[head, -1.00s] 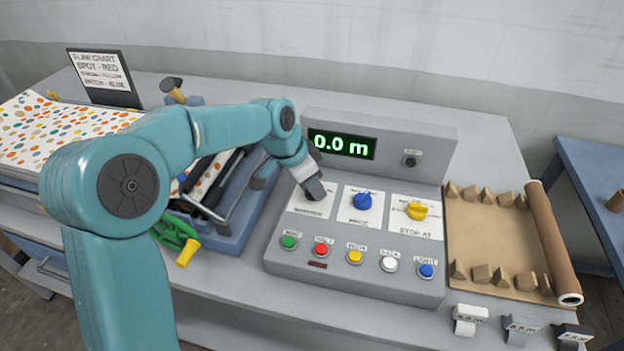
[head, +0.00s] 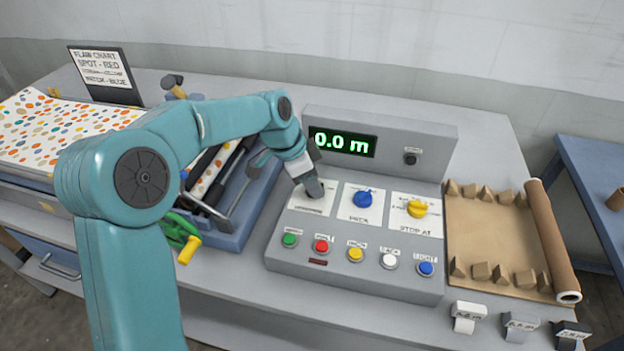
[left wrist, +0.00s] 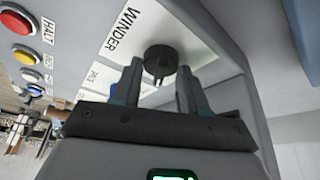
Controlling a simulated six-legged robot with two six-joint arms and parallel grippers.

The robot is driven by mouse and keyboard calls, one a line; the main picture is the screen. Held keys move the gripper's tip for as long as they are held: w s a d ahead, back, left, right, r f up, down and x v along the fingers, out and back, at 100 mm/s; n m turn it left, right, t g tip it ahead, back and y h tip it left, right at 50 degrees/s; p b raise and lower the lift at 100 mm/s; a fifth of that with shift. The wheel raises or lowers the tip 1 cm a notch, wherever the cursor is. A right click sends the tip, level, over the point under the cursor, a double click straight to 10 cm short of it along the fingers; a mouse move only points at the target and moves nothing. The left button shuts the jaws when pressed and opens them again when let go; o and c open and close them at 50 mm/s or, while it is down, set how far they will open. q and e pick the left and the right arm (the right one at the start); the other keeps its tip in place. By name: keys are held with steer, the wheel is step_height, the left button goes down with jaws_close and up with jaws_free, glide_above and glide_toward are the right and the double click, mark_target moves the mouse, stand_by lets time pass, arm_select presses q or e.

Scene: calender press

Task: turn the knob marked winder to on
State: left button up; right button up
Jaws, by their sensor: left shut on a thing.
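The winder knob (left wrist: 160,56) is a dark round knob on a white plate marked WINDER (left wrist: 122,33) in the left wrist view. My left gripper (left wrist: 160,78) has its two fingers on either side of the knob's grip bar and is shut on it. In the head view my left gripper (head: 316,188) comes down on the left plate of the grey control panel (head: 350,285) and hides the knob there. Which mark the knob points to cannot be read. My right gripper is not in view.
Right of it on the panel are a blue knob (head: 362,199) and a yellow knob (head: 417,208). Several push buttons line the front. The display (head: 342,143) reads 0.0 m. A brown tray with a roll (head: 552,240) lies to the right.

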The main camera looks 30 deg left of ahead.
arm_select(q)
steer(key=o, duration=1)
steer(key=shift+r, duration=0.15)
steer(key=v, duration=1.6)
steer(key=shift+s+a+p, duration=0.1)
steer(key=shift+s+p, duration=0.05)
steer(key=shift+p, duration=0.15)
